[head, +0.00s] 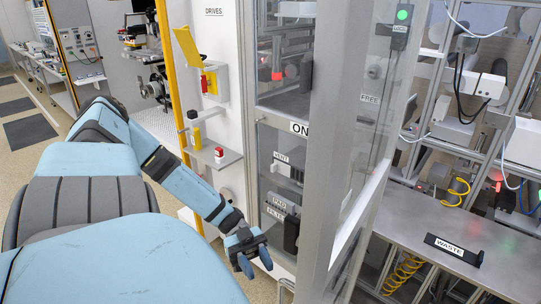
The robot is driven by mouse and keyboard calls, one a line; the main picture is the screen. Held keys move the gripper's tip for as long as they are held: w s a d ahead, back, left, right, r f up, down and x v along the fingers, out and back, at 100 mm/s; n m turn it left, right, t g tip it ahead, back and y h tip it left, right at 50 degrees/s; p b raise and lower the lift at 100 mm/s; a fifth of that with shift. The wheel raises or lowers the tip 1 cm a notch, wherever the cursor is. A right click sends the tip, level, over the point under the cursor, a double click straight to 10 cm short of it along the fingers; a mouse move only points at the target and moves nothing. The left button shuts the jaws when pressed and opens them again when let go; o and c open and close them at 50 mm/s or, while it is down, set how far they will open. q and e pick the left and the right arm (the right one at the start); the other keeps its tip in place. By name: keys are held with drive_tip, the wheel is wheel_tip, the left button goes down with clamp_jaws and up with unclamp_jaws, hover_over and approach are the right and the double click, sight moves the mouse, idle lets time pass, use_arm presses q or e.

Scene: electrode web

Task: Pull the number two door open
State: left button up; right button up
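My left gripper (256,266) reaches in from the left, low in front of the glazed cabinet front. Its two dark-blue fingers point down and are apart, with nothing seen between them. A framed glass panel (282,180) stands just right of and behind it, with dark blocks on it. A pale curved bar, perhaps a handle (286,287), shows below and right of the fingers, apart from them in the picture. A broad grey upright (345,130) stands right of the panel. I can read no number two, so I cannot tell which panel is that door. My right gripper is out of view.
A white panel marked DRIVES (214,30) with a small grey shelf (216,157) and a yellow post (172,85) stands beside my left arm. On the right, a metal deck holds a black WASTE tray (453,250). Floor (30,130) is open at far left.

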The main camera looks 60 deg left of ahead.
use_arm(q)
drive_tip(key=a, duration=0.3)
drive_tip(key=shift+a, duration=0.35)
idle(0.4)
